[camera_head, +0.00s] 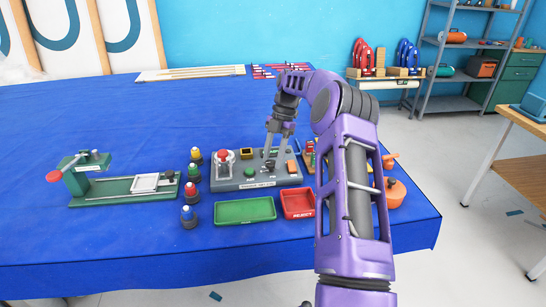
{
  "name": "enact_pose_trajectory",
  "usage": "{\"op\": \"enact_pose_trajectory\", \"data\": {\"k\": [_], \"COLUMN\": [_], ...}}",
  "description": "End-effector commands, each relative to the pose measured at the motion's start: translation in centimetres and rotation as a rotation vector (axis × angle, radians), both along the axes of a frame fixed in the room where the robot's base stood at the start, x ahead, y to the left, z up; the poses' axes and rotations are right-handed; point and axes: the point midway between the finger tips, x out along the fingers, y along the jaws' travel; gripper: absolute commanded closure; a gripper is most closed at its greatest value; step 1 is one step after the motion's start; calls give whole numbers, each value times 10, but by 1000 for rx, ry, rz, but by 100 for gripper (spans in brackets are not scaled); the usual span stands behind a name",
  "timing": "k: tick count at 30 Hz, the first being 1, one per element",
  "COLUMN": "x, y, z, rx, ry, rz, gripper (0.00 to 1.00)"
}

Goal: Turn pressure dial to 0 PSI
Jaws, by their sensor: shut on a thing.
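A grey control panel (240,182) sits on the blue-covered table. It carries a red knob at its left, a yellow-edged square piece, a green button and an orange block at its right. My gripper (271,160) points down over the right half of this panel. Its fingers are shut on what looks like the small dark pressure dial on the panel top. The dial is mostly hidden between the fingers, and its scale and pointer are too small to read.
A green tray (244,211) and a red reject tray (298,204) lie in front of the panel. Several capped bottles stand to its left, beside a green press fixture (125,190). An orange round container (396,193) is right of my arm. The table's left rear is clear.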

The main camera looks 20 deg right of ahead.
Motion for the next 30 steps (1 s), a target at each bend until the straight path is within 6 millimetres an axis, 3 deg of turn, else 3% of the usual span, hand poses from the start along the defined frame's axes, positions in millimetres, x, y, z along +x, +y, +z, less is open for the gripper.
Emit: {"op": "enact_pose_trajectory", "data": {"k": [11,12,17,30], "x": [0,0,0,0], "y": [0,0,0,3], "z": [0,0,0,3], "rx": [-1,-1,-1,0], "ry": [-1,-1,-1,-1], "rz": [6,5,5,5], "gripper": [100,54,27,27]}}
